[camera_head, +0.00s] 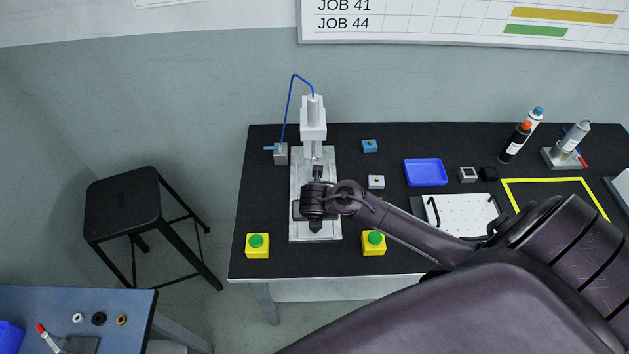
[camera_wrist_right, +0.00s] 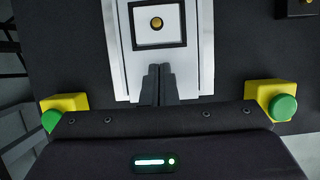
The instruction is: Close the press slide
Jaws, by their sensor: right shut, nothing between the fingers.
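The press (camera_head: 313,125) stands at the back of the black table, with a white head and a blue hose. Its silver base (camera_head: 329,228) runs toward the table's front edge. In the right wrist view the pale press slide (camera_wrist_right: 197,50) carries a dark-framed square nest (camera_wrist_right: 156,24) with a round brass-coloured part in it. My right gripper (camera_wrist_right: 158,72) is shut and empty, its fingertips at the near end of the slide; I cannot tell whether they touch. In the head view my right gripper (camera_head: 317,222) and wrist hide much of the slide. My left gripper is out of view.
Yellow boxes with green buttons stand left (camera_head: 257,247) and right (camera_head: 373,243) of the base's front end. A blue valve block (camera_head: 369,146), a small pale block (camera_head: 376,182), a blue tray (camera_head: 425,172) and a white board (camera_head: 463,213) lie to the right. A black stool (camera_head: 124,207) stands left.

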